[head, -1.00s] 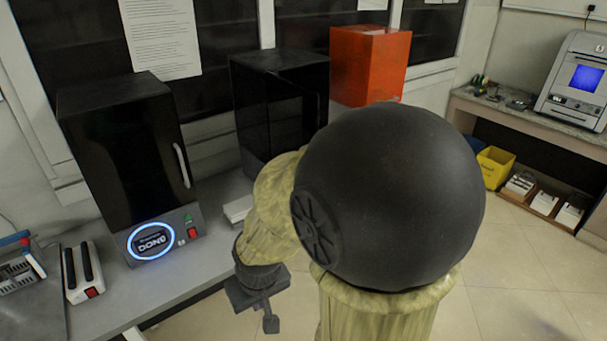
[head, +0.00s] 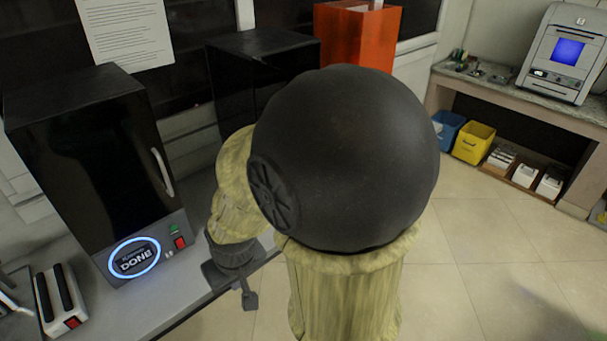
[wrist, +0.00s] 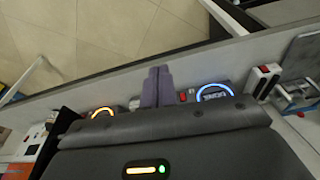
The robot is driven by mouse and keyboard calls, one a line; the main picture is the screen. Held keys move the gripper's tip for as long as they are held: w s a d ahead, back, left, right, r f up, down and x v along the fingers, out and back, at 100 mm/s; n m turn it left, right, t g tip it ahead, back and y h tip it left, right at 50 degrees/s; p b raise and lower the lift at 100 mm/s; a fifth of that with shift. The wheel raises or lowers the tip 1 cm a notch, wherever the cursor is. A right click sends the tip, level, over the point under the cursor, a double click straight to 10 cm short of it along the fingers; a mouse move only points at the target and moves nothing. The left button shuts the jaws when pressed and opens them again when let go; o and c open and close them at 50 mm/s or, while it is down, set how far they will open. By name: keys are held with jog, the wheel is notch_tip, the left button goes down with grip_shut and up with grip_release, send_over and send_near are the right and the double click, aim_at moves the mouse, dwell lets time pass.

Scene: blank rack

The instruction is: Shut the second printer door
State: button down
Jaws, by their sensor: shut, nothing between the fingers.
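The second printer, a black box (head: 235,80), stands at the back middle in the head view, partly hidden behind my arm. An orange-lit ring panel (wrist: 103,112) shows left of my fingers in the wrist view. I cannot tell how far its door stands open. The first black printer (head: 85,170), with a pale handle and a blue ring reading DONE, stands at the left; its ring (wrist: 214,92) shows right of my fingers in the wrist view. My gripper (head: 250,302) points down near the counter's front edge, shut and empty; its fingers also show in the wrist view (wrist: 157,86).
An orange box (head: 358,40) stands beyond the second printer. A white and black device (head: 60,298) sits on the counter (head: 185,290) at the left. A bench with a screen machine (head: 563,55) and bins (head: 473,143) stands at the right. Tiled floor is clear between.

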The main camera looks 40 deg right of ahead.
jog(key=w+d+m+t+h, duration=0.2)
jog(key=w+m+t, duration=0.15)
jog(key=w, duration=0.55)
jog(key=w+d+m+t+h, duration=0.2)
jog(key=w+d+m+t, duration=0.15)
jog(key=w, duration=0.65)
jog(key=w+d+r+m+g+h, duration=0.1)
jog(key=d+r+m+g+h, duration=0.1)
jog(key=d+m+h, duration=0.4)
jog(key=s+d+r+m+g+h+p, duration=0.1)
jog(key=s+d+r+m+g+h, duration=0.1)
jog(key=s+g+h, duration=0.5)
jog(key=d+m+h, duration=0.1)
jog(key=m, duration=0.1)
jog(key=shift+m, duration=0.4)
jog(key=shift+d, duration=0.2)
